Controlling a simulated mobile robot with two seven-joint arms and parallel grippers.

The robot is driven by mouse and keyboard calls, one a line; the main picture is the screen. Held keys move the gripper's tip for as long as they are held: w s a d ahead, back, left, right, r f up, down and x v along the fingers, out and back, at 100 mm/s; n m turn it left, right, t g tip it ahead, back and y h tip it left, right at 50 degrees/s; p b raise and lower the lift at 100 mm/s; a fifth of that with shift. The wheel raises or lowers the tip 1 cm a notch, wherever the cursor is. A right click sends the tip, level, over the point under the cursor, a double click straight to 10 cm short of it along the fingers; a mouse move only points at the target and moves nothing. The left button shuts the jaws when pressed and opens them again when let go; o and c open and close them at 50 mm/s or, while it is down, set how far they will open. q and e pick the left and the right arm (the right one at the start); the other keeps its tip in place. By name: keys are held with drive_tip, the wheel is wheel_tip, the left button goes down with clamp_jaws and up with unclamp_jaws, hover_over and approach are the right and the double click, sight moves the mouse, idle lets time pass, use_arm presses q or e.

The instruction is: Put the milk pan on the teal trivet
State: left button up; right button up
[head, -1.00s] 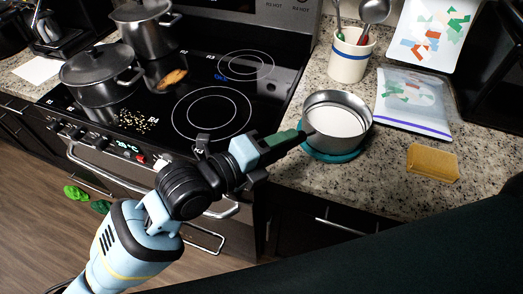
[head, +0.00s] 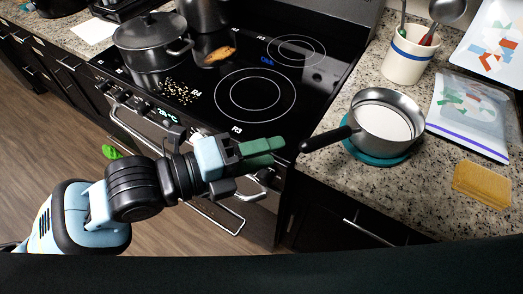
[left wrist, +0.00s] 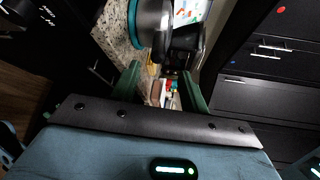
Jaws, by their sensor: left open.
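The milk pan (head: 398,137) is a small steel pan with a black handle and white contents. It sits upright on the teal trivet (head: 374,158), whose rim shows below the pan's front. The handle points left towards my left gripper (head: 284,152). This gripper is open and empty, its green fingers just left of the handle's end and apart from it. In the left wrist view, the pan (left wrist: 147,20) and a strip of the trivet (left wrist: 132,25) show at the top, beyond the open fingers (left wrist: 162,80). My right gripper is not in view.
A stove (head: 200,123) with a lidded pot (head: 150,48) and loose food bits lies left of the counter. A utensil crock (head: 409,58), a zip bag (head: 466,115) and a yellow sponge (head: 482,184) stand around the pan. Bare granite lies in front of the trivet.

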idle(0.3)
use_arm(q)
drive_tip(key=s+a+f+n+t+y, duration=0.1)
drive_tip(key=a+f+n+t+y, duration=0.3)
drive_tip(key=f+n, duration=0.7)
drive_tip(key=a+f+n+t+y, duration=0.1)
drive_tip(key=a+f+n+y, duration=0.2)
drive_tip(key=a+f+n, duration=0.55)
drive_tip(key=s+a+f+n+g+y, duration=0.1)
drive_tip(key=s+a+f+n+y, duration=0.2)
drive_tip(key=s+f+n, duration=0.3)
drive_tip(key=s+a+f+n+g+y, duration=0.2)
drive_tip(key=s+a+f+n, duration=0.3)
drive_tip(key=s+f, duration=0.8)
drive_tip(key=shift+s+a+n+y, duration=0.25)
drive_tip(key=shift+s+n+y, duration=0.2)
drive_tip(key=shift+n, duration=0.2)
